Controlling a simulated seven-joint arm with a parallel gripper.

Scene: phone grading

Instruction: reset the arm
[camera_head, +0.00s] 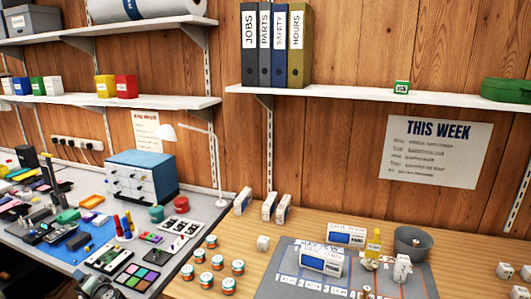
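I cannot make out my gripper or my arm for certain in this view. The task names no other object. A wooden bench (200,289) carries a grey mat (275,289) at the lower right.
Several small orange-and-white jars (217,262) stand left of the mat. White boxes (268,206) stand near the wall. A cluttered grey bench with a blue-topped drawer cabinet (140,177) and a white lamp (215,165) is at left. A shelf (350,95) with binders hangs above.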

